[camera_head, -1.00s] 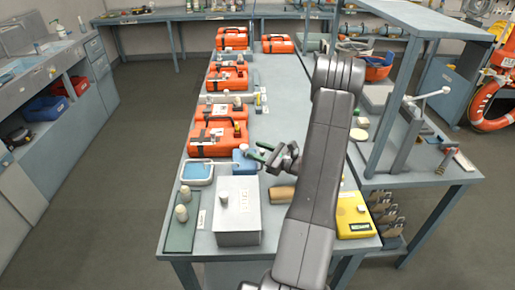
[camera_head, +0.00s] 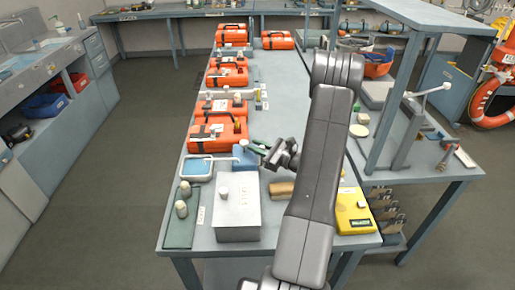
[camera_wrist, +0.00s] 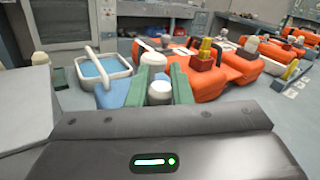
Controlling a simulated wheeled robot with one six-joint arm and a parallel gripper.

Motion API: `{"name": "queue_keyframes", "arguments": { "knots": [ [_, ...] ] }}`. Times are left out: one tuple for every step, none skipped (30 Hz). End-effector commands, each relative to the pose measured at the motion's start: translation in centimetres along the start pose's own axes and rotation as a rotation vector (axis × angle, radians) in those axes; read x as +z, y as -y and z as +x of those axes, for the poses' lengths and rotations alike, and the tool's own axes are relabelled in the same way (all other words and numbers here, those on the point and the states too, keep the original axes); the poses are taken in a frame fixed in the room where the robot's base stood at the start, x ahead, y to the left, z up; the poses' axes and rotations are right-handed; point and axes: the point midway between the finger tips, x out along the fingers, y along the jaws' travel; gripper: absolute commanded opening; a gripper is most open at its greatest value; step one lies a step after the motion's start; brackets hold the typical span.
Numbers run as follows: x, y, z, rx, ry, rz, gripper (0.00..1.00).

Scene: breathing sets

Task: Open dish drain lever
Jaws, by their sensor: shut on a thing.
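The dish (camera_head: 186,177) is a pale tray holding blue water at the left edge of the bench. It also shows in the wrist view (camera_wrist: 120,84), with a white bar lying across it, which looks like the lever. A blue container (camera_head: 243,160) stands right of the dish. My gripper (camera_head: 256,148) is at the blue container's right side. In the wrist view, my gripper's green fingers (camera_wrist: 160,84) close around a white-topped piece (camera_wrist: 160,92), with blue of the container (camera_wrist: 110,96) showing beside the left finger. The fingers' exact contact is partly hidden.
Orange cases (camera_head: 218,134) line the bench's left side beyond the dish. A grey metal box (camera_head: 237,216) stands in front, with a yellow device (camera_head: 355,212) to its right. A shelf frame (camera_head: 377,110) rises on the right. The bench's far middle (camera_head: 281,85) is clear.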

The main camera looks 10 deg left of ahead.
Motion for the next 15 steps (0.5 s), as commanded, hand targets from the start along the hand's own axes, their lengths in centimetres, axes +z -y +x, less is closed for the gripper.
{"name": "queue_keyframes", "arguments": {
  "knots": [
    [-0.4,-0.2,-0.1,-0.002,0.010,-0.013,0.00],
    [-0.4,-0.3,-0.2,-0.004,0.016,-0.023,0.00],
    [-0.5,-0.4,-0.3,-0.006,0.025,-0.038,0.00],
    [-0.5,-0.5,-0.3,-0.008,0.033,-0.049,0.00],
    [-0.5,-0.6,-0.4,-0.010,0.042,-0.063,0.00],
    [-0.4,-0.8,-0.5,-0.013,0.055,-0.081,0.00],
    [-0.4,-0.9,-0.6,-0.014,0.060,-0.091,0.00],
    [-0.3,-1.0,-0.7,-0.013,0.058,-0.089,0.00],
    [-0.2,-1.2,-0.8,-0.013,0.058,-0.089,0.00],
    [-0.2,-1.3,-0.9,-0.013,0.057,-0.088,0.00],
    [-0.2,-1.5,-1.0,-0.012,0.057,-0.086,0.00],
    [-0.1,-1.7,-1.1,-0.012,0.057,-0.086,0.00],
    [-0.1,-1.9,-1.2,-0.012,0.057,-0.086,0.00],
    [-0.1,-2.0,-1.4,-0.011,0.056,-0.086,0.00],
    [-0.1,-2.3,-1.5,-0.011,0.056,-0.085,0.00]
  ]
}}
